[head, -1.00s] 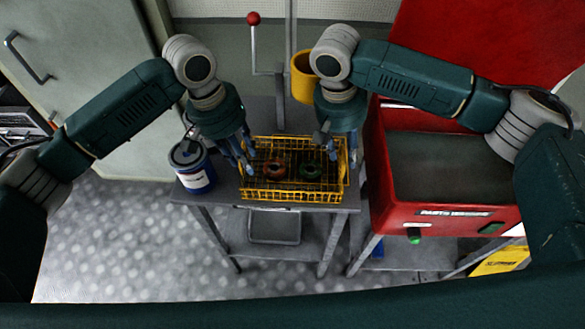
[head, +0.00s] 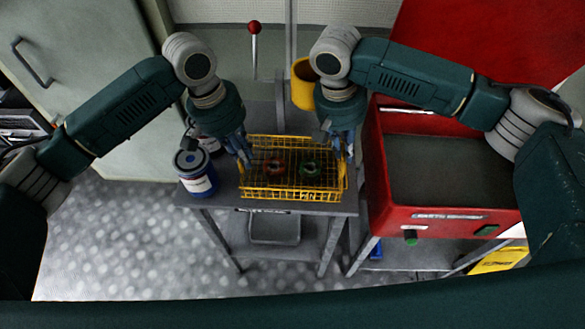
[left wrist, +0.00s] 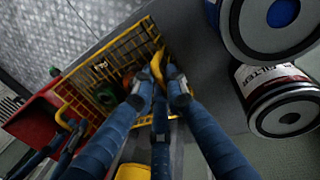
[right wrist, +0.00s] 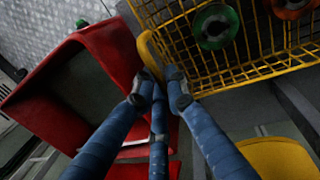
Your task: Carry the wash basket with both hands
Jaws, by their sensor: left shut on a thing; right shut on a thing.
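The yellow wire wash basket (head: 292,193) is level over the grey metal bench in the head view. I cannot tell whether its base touches the bench. It holds a reddish ring-shaped part (head: 274,168) and a green one (head: 310,169). My left gripper (head: 246,158) is shut on the basket's left handle, and the left wrist view shows its fingers (left wrist: 160,88) at the yellow loop. My right gripper (head: 343,152) is shut on the right handle, which also shows in the right wrist view (right wrist: 150,50). The fingers partly hide both handles.
The red parts washer (head: 445,215) stands close on the right. A blue can (head: 197,183) sits at the bench's (head: 225,195) left edge, with another can behind it. A yellow container (head: 303,85) and a red-knobbed lever (head: 254,28) are behind the basket.

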